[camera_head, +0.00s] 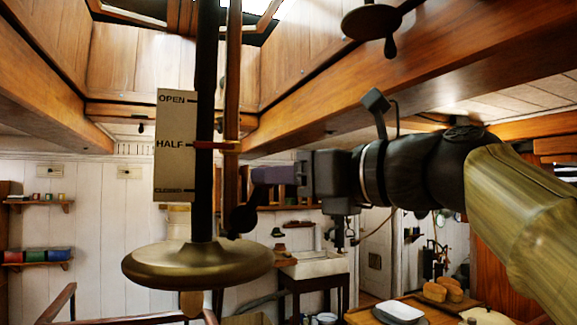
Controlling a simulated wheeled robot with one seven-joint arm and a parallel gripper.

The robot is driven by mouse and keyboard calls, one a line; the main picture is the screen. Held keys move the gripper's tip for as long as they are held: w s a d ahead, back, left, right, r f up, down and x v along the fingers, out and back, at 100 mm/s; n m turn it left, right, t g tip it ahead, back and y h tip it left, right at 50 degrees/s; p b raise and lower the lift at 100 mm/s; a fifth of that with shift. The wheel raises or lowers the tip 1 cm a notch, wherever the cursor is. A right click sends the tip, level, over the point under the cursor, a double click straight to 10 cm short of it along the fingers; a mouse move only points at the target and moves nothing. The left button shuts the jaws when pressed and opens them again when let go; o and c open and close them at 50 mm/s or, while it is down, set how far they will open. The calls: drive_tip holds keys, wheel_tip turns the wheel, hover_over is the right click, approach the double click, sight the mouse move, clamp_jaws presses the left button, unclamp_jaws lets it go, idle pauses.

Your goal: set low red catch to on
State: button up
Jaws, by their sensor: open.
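I cannot make out a low red catch for certain in the head view. The clearest red part is a small red pointer (210,145) at the HALF mark of an upright label plate (174,120) reading OPEN, HALF, CLOSED.
A brass handwheel (197,264) on a dark shaft (205,60) stands in front on the left. A wooden beam (430,75) runs overhead. Behind are a white sink (315,265) and a table with bread loaves (442,290). A dark fitting (371,22) hangs at the top.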

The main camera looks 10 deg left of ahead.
sight(254, 199)
drive_tip(key=p+x, duration=0.1)
drive_tip(key=x, duration=0.3)
drive_tip(key=shift+a, duration=0.1)
clamp_jaws()
